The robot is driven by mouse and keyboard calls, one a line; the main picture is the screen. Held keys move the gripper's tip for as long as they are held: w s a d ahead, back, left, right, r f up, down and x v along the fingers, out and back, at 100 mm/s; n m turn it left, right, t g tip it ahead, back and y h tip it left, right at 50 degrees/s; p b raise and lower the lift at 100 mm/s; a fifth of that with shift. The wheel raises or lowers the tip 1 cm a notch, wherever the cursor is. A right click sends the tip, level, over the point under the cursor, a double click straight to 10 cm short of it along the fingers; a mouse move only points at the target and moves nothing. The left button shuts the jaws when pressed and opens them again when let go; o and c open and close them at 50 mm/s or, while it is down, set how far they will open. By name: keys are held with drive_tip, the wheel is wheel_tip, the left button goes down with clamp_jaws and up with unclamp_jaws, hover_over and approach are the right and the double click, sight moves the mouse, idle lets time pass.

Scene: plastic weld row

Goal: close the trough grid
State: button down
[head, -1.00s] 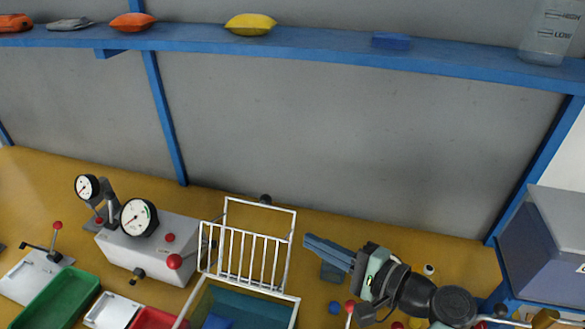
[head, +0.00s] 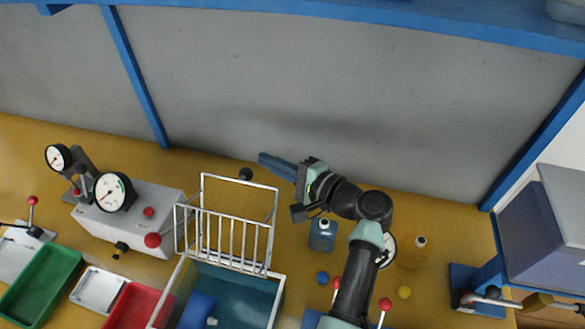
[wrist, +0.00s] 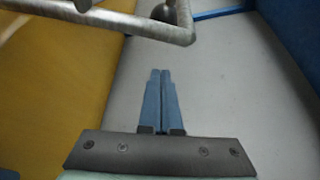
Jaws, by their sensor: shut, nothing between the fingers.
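The trough grid (head: 224,236) is a white wire frame with upright bars. It stands raised at the back edge of the trough (head: 266,287), a white-rimmed box with a teal inside. A blue object (head: 198,309) lies in the trough. My gripper (head: 262,157) is shut and empty, with its blue fingers behind and above the grid's upper right corner, pointing left. In the wrist view my shut fingers (wrist: 160,73) point toward a metal bar (wrist: 130,22) close ahead, likely the grid's frame. I cannot tell whether they touch it.
A grey box with gauges (head: 133,215) and a red-knobbed lever stands left of the grid. A green tray (head: 42,284) and a red tray (head: 137,304) lie at front left. The grey wall is behind.

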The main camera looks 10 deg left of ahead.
drive_tip(key=s+p, duration=0.1)
drive_tip(key=s, duration=0.1)
drive_tip(key=s+r+p, duration=0.1)
drive_tip(key=shift+s+a+r, duration=0.15)
drive_tip(key=shift+s+r, duration=0.05)
drive_tip(key=shift+s, duration=0.15)
drive_tip(key=shift+s, duration=0.1)
